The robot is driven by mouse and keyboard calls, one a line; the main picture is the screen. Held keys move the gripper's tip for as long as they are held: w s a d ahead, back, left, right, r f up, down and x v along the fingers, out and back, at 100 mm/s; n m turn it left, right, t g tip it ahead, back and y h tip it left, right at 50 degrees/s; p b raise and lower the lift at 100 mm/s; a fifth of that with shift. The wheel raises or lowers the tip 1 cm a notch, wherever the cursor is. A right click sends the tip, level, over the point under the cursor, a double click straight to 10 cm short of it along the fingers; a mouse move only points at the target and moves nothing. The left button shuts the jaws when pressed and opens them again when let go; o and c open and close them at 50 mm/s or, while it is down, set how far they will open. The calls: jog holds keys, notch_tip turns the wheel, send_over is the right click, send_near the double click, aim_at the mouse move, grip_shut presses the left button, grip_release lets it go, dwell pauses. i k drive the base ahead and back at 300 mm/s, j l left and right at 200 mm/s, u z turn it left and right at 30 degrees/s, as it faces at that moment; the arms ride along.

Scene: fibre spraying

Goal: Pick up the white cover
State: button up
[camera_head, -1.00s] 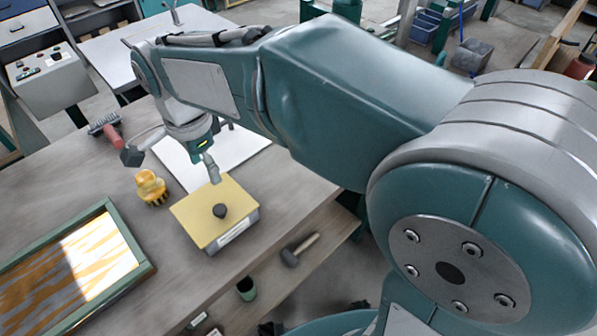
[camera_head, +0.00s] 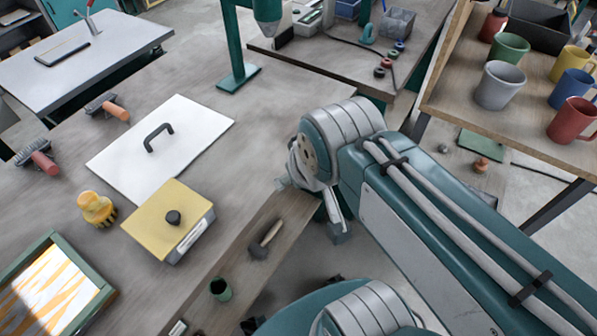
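The white cover (camera_head: 193,125) is a flat white square panel with a black handle (camera_head: 158,137) standing up on it. It lies on the grey workbench left of centre, fully in sight. My gripper (camera_head: 312,204) is right of the cover, near the bench's right edge, clear of it. Its fingers look spread apart, with nothing seen between them. Part of the gripper is hidden behind my wrist.
A yellow-lidded box (camera_head: 150,222) with a black knob stands just in front of the cover. A green stand (camera_head: 238,78) is behind. A mug table (camera_head: 470,110) is at right.

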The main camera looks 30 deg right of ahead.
aim_at(163, 144)
jog(key=i+l+u, duration=0.15)
jog(key=u, duration=0.2)
jog(key=i+l+u, duration=0.2)
jog(key=u, duration=0.15)
jog(key=i+l+u, duration=0.1)
jog(key=l+u, duration=0.25)
jog(key=j, duration=0.1)
